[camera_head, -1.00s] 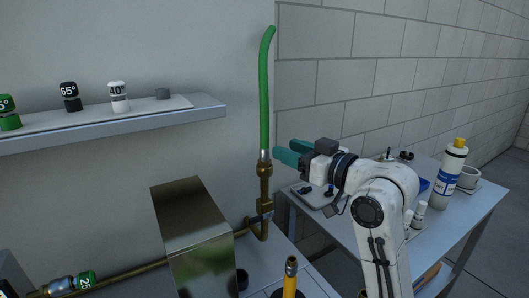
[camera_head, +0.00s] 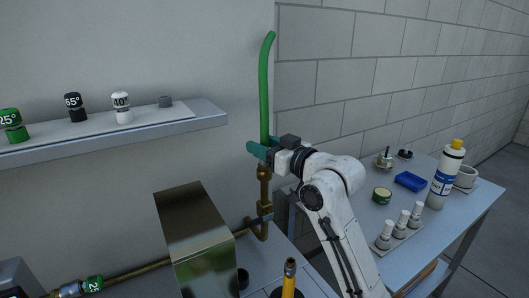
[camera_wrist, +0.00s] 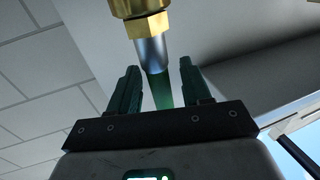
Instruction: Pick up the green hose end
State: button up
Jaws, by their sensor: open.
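The green hose (camera_head: 265,90) stands upright against the wall, its free top end curling slightly to the right. Its lower end sits on a metal and brass fitting (camera_head: 264,185). My gripper (camera_head: 257,150) is at the hose's lower end, its green fingers on either side of it. In the wrist view the open fingers (camera_wrist: 158,92) stand apart, with the green hose (camera_wrist: 162,90) and silver ferrule between them and gaps on both sides. The brass nut (camera_wrist: 146,26) is just beyond the fingertips.
A shelf (camera_head: 120,130) with labelled caps is at left. A metal box (camera_head: 195,240) stands below it. A side table (camera_head: 460,205) at right holds a bottle (camera_head: 446,175), a blue tray (camera_head: 410,181) and small vials. An orange-yellow hose (camera_head: 289,280) rises in front.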

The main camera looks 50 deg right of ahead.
grip_shut()
jog(key=shift+r, duration=0.15)
dwell(0.4)
